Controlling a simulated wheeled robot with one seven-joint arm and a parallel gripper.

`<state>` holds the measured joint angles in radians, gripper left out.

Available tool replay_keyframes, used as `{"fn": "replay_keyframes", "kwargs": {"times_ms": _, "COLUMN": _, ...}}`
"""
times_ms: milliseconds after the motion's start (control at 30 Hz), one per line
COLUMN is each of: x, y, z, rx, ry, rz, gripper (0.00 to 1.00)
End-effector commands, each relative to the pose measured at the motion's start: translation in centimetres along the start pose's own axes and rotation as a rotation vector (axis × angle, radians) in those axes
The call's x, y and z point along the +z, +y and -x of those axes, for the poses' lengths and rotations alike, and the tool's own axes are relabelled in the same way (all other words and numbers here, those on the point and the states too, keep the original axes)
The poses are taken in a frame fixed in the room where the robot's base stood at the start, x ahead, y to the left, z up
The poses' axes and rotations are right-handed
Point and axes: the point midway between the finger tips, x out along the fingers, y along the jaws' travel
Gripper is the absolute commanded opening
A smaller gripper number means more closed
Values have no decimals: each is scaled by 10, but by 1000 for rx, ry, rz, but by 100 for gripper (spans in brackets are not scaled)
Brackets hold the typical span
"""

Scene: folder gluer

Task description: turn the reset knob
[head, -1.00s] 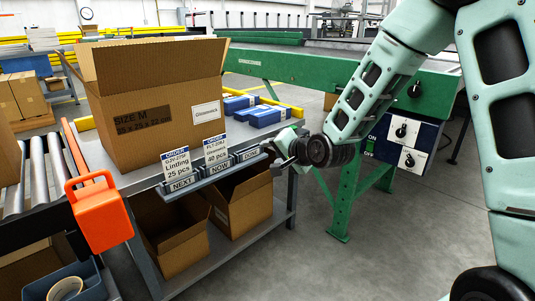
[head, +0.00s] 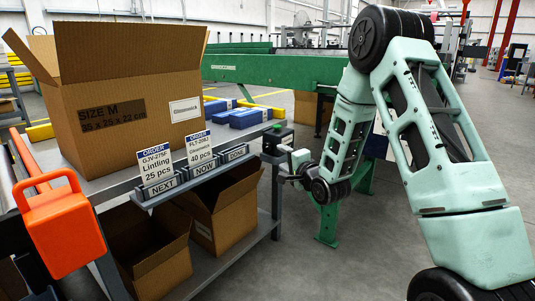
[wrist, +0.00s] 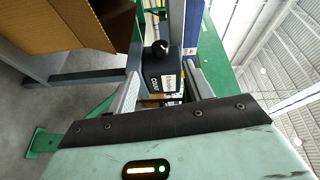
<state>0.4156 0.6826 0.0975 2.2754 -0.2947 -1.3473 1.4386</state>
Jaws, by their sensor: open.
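A black knob (wrist: 160,47) sits on a small dark counter box (wrist: 163,80) with a white label, too small to read. In the wrist view it lies ahead, between the fingers of my gripper (wrist: 161,70). The fingers are apart, with nothing visibly held. In the head view the same box appears to be the dark box with a green top (head: 277,138) at the table's right corner. My gripper (head: 284,165) is just below and beside it; I cannot tell whether they touch. I cannot read which knob is marked reset.
Order cards and the NEXT, NOW and DONE holders (head: 205,172) line the table's front edge. A large open carton (head: 110,125) stands on the table (head: 118,186).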

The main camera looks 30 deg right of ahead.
Motion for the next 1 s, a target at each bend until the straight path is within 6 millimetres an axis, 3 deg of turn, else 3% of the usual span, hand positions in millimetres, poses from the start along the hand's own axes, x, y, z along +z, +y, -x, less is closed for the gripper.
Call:
{"fn": "replay_keyframes", "kwargs": {"times_ms": 300, "x": 1, "y": 3, "z": -67, "rx": -2, "ry": -1, "rz": 0, "gripper": 51}}
{"fn": "replay_keyframes", "kwargs": {"times_ms": 500, "x": 1, "y": 2, "z": -94, "rx": -1, "ry": -1, "rz": 1, "gripper": 51}}
{"fn": "replay_keyframes", "kwargs": {"times_ms": 933, "x": 0, "y": 1, "z": -105, "rx": 3, "ry": 0, "rz": 0, "gripper": 51}}
{"fn": "replay_keyframes", "kwargs": {"times_ms": 967, "x": 0, "y": 1, "z": -105, "rx": 2, "ry": 0, "rz": 0, "gripper": 49}}
{"fn": "replay_keyframes", "kwargs": {"times_ms": 1000, "x": 0, "y": 1, "z": -105, "rx": 2, "ry": 0, "rz": 0, "gripper": 37}}
